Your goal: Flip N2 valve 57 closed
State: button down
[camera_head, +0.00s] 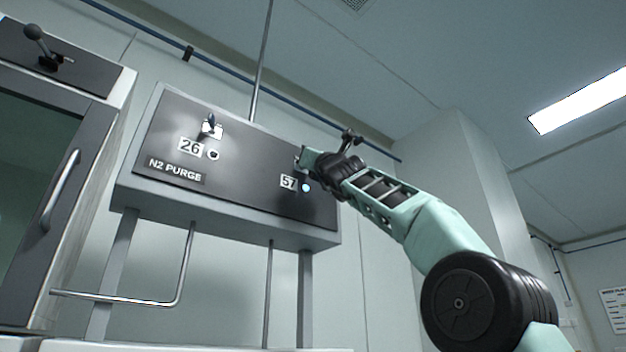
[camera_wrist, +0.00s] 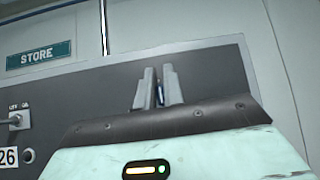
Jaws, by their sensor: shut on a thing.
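The N2 purge panel (camera_head: 235,195) is a dark plate in a grey frame on the wall. Valve 57 is marked by its label (camera_head: 288,182) at the panel's right, with a lit bluish indicator lamp (camera_head: 306,187) beside it. My gripper (camera_head: 303,160) is at the panel just above that label and hides most of the valve's lever. In the wrist view my two gripper fingers (camera_wrist: 158,90) are close together on a thin bluish lever (camera_wrist: 160,93). The lever's position is hard to tell.
Valve 26's toggle (camera_head: 211,128) stands at the panel's left, above a dark-looking lamp (camera_head: 213,154). A glass-fronted cabinet with a handle (camera_head: 60,190) stands further left. Pipes (camera_head: 183,265) run below the panel. A STORE sign (camera_wrist: 39,55) is above it.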

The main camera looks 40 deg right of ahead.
jog(key=shift+w+a+f+m+g+h, duration=0.2)
jog(key=shift+m+g+h, duration=0.45)
jog(key=shift+h, duration=1.1)
jog(key=shift+a+r+m+g+h, duration=0.15)
jog(key=shift+a+m+g+h, duration=0.2)
jog(key=shift+m+h, duration=0.95)
jog(key=shift+w+a+f+m+g+h, duration=0.15)
jog(key=shift+m+g+h, duration=0.3)
jog(key=shift+h, duration=1.7)
jog(key=shift+r+g+h, duration=0.1)
jog(key=shift+g+h, duration=0.15)
jog(key=shift+h, duration=0.15)
jog(key=c, duration=1.5)
grip_release()
jog(key=shift+s+a, duration=0.1)
jog(key=b+v, duration=1.6)
jog(key=v, duration=0.1)
jog(key=shift+s, duration=0.15)
